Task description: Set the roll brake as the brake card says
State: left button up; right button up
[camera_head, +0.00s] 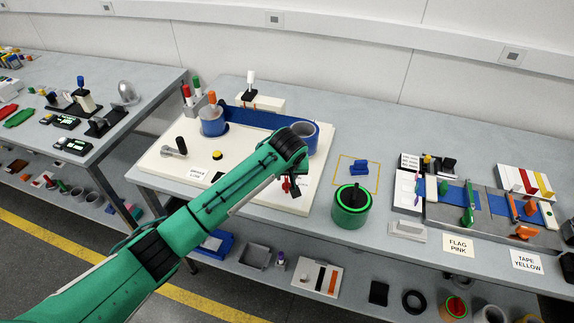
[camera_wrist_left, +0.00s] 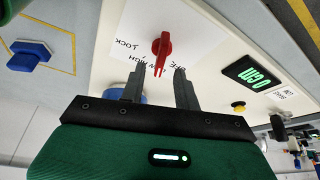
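The brake knob is a red pointer knob (camera_wrist_left: 162,45) on a white plate (camera_wrist_left: 128,22) lettered OFF, LOW, HIGH and LOCK, upside down in the left wrist view. Its exact setting is hard to read. My left gripper (camera_wrist_left: 160,69) is open, its fingertips just short of the knob, one to each side. In the head view my left gripper (camera_head: 292,190) hangs over the right front of the cream panel (camera_head: 240,195), with a bit of red beside it. A small white card (camera_head: 197,173) stands at the panel's front left; its print seems to end in LOW. My right gripper is out of view.
A green digital display (camera_wrist_left: 252,75) and a yellow button (camera_wrist_left: 238,107) are beside the plate. Blue film (camera_head: 255,118) runs between two rolls at the panel's back.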

pick_arm(q)
jog(key=b+v, duration=0.1)
jog(key=v, duration=0.9)
jog(key=shift+s+r+b, duration=0.2)
jog(key=shift+r+b, duration=0.15)
jog(key=shift+b, duration=0.05)
jog(key=shift+f, duration=0.1)
